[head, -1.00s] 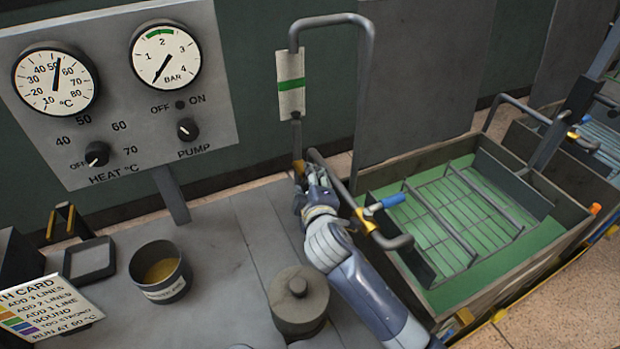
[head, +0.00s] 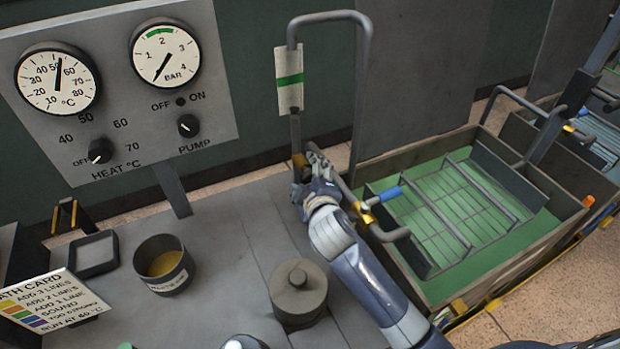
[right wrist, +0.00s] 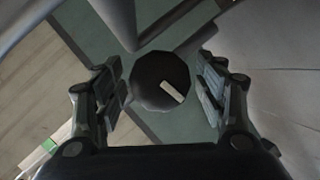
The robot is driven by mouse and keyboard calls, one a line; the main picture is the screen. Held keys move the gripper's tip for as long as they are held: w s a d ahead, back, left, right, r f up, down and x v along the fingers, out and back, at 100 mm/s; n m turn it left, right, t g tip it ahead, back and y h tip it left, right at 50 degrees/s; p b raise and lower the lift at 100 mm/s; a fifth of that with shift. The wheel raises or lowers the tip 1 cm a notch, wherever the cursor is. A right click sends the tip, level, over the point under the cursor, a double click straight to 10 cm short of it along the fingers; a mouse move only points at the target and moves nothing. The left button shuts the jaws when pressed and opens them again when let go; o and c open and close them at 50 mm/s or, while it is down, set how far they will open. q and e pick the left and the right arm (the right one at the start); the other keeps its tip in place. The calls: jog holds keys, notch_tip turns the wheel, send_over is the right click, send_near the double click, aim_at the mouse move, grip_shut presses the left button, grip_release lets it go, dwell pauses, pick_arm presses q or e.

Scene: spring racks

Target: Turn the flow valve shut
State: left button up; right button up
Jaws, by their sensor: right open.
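The flow valve shows in the right wrist view as a dark round knob (right wrist: 148,78) with a pale mark on its face. My right gripper (right wrist: 160,88) is open, with one finger on each side of the knob; I cannot tell whether they touch it. In the head view my right gripper (head: 312,170) is at the brass fitting (head: 299,160) low on the upright pipe, below a white gauge strip with a green band (head: 290,80). It hides most of the knob there. My left gripper does not show.
A green-lined tank (head: 470,205) with a wire rack stands right of the bench. A lidded pot (head: 298,292), a cup (head: 163,265) and a sloped card (head: 52,300) are on the bench (head: 225,240).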

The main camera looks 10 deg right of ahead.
jog(key=v, duration=1.2)
